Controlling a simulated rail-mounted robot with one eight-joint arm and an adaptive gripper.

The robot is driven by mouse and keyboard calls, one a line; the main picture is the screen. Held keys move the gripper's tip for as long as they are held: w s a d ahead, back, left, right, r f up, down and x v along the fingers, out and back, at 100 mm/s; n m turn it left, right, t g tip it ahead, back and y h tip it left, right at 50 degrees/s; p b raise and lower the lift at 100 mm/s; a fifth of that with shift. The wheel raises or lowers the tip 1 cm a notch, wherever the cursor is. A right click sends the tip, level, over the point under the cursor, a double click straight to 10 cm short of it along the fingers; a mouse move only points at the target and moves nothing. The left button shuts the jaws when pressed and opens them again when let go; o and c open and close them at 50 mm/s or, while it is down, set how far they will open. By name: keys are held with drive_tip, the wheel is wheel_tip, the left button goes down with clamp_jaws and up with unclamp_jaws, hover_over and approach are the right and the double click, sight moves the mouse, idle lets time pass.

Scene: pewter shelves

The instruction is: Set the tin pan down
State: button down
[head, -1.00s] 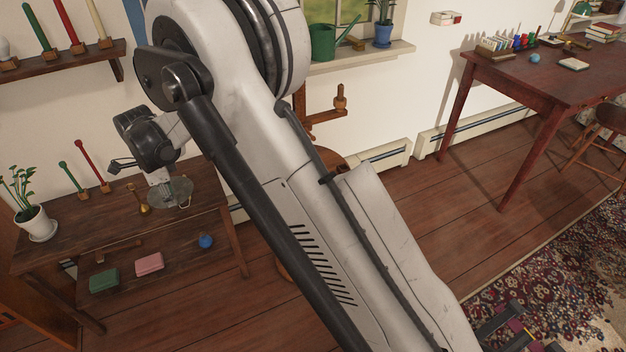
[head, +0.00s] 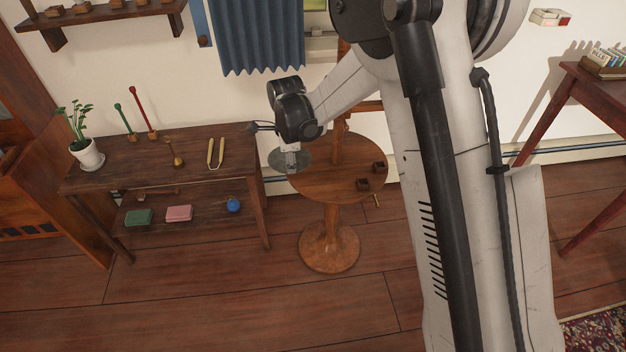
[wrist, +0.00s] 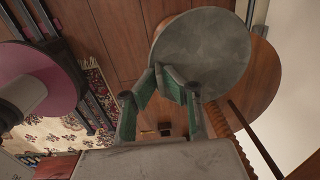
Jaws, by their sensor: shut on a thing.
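The tin pan is a flat grey disc. In the wrist view the tin pan (wrist: 208,48) fills the upper middle, held near its edge by my gripper (wrist: 174,78), whose green-padded fingers close on it. In the head view my gripper (head: 292,165) points down at the left edge of a round wooden table.
On the left, a dark bench (head: 130,165) carries a potted plant (head: 87,152), a brass bell (head: 177,160) and yellow tongs (head: 215,153). A wooden post stands behind the round table.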

drive_tip(key=b, duration=0.1)
hover_over(311, 186)
wheel_tip(311, 186, down, 4)
drive_tip(key=shift+r, duration=0.2)
wheel_tip(311, 186, down, 4)
drive_tip(key=shift+f+b, duration=0.1)
drive_tip(key=shift+b, duration=0.75)
drive_tip(key=c, duration=1.9)
unclamp_jaws()
drive_tip(key=shift+o, duration=0.2)
